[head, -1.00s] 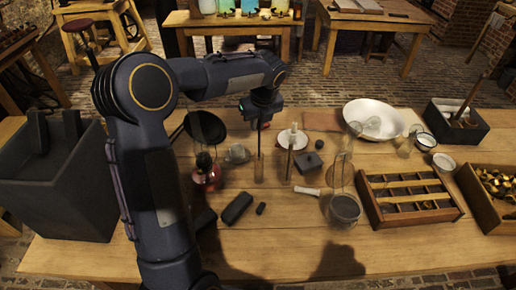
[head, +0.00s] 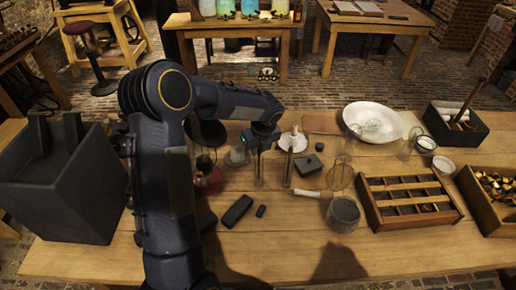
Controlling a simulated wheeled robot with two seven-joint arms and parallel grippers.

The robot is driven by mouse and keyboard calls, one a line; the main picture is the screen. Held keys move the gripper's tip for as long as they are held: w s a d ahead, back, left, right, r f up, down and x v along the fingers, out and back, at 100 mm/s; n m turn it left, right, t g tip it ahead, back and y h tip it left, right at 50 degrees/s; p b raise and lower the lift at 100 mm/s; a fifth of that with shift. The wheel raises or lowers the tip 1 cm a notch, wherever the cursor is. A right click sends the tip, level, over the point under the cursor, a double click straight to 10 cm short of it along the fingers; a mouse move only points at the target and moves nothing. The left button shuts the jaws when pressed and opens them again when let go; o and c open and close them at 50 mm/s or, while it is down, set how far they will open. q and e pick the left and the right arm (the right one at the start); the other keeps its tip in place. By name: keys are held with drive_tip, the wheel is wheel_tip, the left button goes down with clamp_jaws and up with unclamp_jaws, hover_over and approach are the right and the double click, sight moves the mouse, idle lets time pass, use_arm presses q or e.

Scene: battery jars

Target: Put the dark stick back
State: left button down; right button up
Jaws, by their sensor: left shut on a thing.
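My left gripper (head: 258,150) is low over a slim glass jar (head: 259,178) near the middle of the table. It is shut on the dark stick, which points down at the jar; the gripper hides most of it. The stick's lower end seems to be within the jar, but it is too small to be sure. A second slim glass jar (head: 287,177) with a brownish stick stands just to the right, close to a white dish (head: 299,143). My right gripper is not in view.
A red lamp (head: 208,180) and dark pan are close left of the jars, partly behind my arm. A dark block (head: 237,211), a small dark box (head: 308,166) and a white-handled mesh strainer (head: 343,212) lie around. A divided wooden tray (head: 375,218) stands right.

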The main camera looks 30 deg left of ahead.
use_arm(q)
drive_tip(key=c, duration=1.5)
unclamp_jaws()
drive_tip(key=shift+f, duration=0.1)
drive_tip(key=shift+o, duration=0.2)
drive_tip(key=v, duration=1.2)
drive_tip(key=s+d+r+n+h, duration=0.1)
drive_tip(key=s+r+n, duration=0.3)
drive_tip(key=s+n, duration=0.35)
drive_tip(key=s+d+f+n+t+h, duration=0.1)
drive_tip(key=s+d+n, duration=0.3)
drive_tip(key=s+n, duration=0.5)
drive_tip(key=s+d+f+n+t+h, duration=0.2)
drive_tip(key=s+d+n+h, duration=0.2)
drive_tip(key=s+n, duration=0.6)
drive_tip(key=shift+s+d+t+b, duration=0.3)
drive_tip(key=shift+s+t, duration=0.1)
drive_tip(key=shift+s, duration=0.15)
drive_tip(key=shift+f+n, duration=0.1)
drive_tip(key=shift+n, duration=0.15)
